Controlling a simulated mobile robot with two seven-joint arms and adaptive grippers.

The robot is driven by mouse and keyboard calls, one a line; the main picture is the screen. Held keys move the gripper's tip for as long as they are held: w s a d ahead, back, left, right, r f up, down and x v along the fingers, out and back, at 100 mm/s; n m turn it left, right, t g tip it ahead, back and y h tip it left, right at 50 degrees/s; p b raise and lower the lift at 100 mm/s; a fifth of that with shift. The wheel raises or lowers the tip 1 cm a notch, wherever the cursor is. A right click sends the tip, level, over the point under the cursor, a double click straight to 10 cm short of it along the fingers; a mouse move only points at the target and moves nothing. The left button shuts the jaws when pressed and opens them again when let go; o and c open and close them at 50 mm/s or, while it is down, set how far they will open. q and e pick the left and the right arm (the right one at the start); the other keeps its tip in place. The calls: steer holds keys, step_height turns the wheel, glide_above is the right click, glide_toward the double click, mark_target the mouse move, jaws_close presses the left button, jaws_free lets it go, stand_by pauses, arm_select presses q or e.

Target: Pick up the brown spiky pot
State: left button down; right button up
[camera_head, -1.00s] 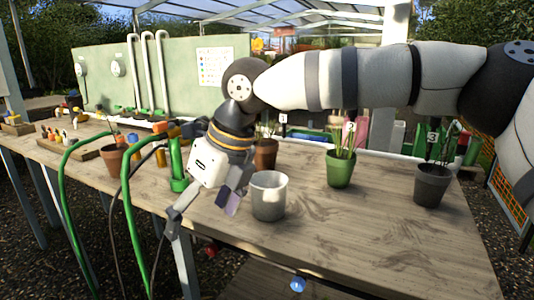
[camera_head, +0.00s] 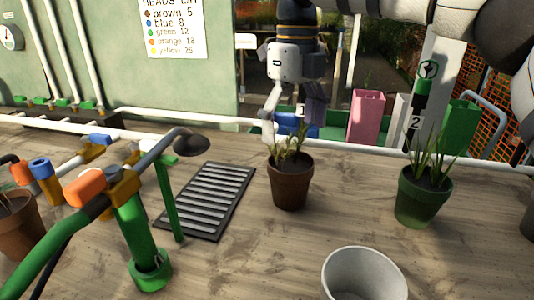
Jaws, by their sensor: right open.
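The brown pot (camera_head: 290,186) stands upright on the wooden table in the middle of the head view, with spiky green leaves rising from dark soil. My right gripper (camera_head: 291,128) points down at the leaves from above and behind the pot's rim in the picture. Its fingers are apart, one on either side of the leaf tips, with nothing held. I cannot tell whether the fingers touch the leaves. My left gripper is out of view.
A green pot (camera_head: 421,204) with spiky leaves stands to the right. An empty pale grey pot (camera_head: 364,282) is in front. A black drain grate (camera_head: 206,199) and a green tap stand (camera_head: 138,235) lie left. The table between the pots is clear.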

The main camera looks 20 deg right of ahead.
mark_target(292, 162)
steer(key=shift+w+a, duration=0.1)
steer(key=shift+a, duration=0.05)
steer(key=f, duration=0.1)
steer(key=s+f, duration=0.1)
steer(key=f, duration=0.1)
steer(key=shift+s+a+f, duration=0.1)
steer(key=shift+s+a, duration=0.1)
steer(key=shift+s, duration=0.15)
step_height(292, 162, down, 8)
steer(key=shift+w, duration=0.1)
steer(key=c, duration=1.4)
